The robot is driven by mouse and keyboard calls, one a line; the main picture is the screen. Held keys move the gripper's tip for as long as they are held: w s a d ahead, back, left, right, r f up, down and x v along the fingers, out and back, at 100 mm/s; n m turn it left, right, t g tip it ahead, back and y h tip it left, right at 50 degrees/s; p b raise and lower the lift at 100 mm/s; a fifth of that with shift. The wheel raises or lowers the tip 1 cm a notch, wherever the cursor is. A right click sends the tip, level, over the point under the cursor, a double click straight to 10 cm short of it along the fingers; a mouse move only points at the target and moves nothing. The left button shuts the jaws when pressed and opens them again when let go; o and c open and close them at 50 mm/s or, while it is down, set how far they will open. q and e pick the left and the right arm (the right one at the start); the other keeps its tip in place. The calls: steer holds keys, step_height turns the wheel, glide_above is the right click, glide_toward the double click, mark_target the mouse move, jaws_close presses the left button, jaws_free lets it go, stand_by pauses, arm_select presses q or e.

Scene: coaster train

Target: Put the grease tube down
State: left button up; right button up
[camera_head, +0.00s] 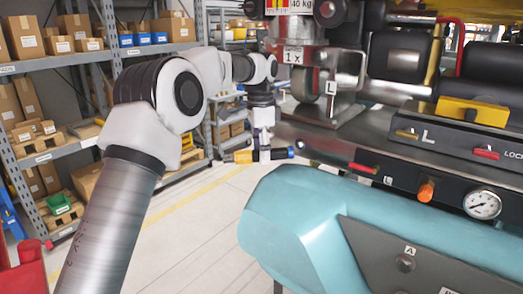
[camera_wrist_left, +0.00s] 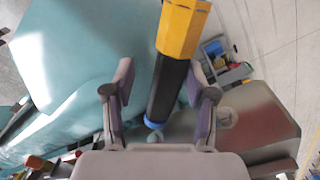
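The grease tube (camera_head: 241,157), with a yellow body, a black section and a blue end, hangs in the air left of the teal machine in the head view. My left gripper (camera_head: 264,156) points down at the tube's middle, one finger in front of it. In the left wrist view the tube (camera_wrist_left: 172,85) runs between the two fingers of that gripper (camera_wrist_left: 160,80), close to the right finger. A gap shows beside the left finger, but nothing else is seen bearing the tube. My right gripper is out of view.
The teal machine (camera_head: 300,215), with a gauge (camera_head: 482,204) and levers, fills the right. Shelves (camera_head: 55,62) with boxes stand at the left and back. Pale floor (camera_head: 205,225) shows between. A grey container (camera_wrist_left: 222,60) with coloured items is in the wrist view.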

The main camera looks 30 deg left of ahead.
arm_select(q)
steer(key=shift+w+r, duration=0.1)
steer(key=shift+r, duration=0.35)
step_height(320, 180, up, 7)
steer(key=shift+f, duration=0.15)
steer(key=shift+a, duration=0.1)
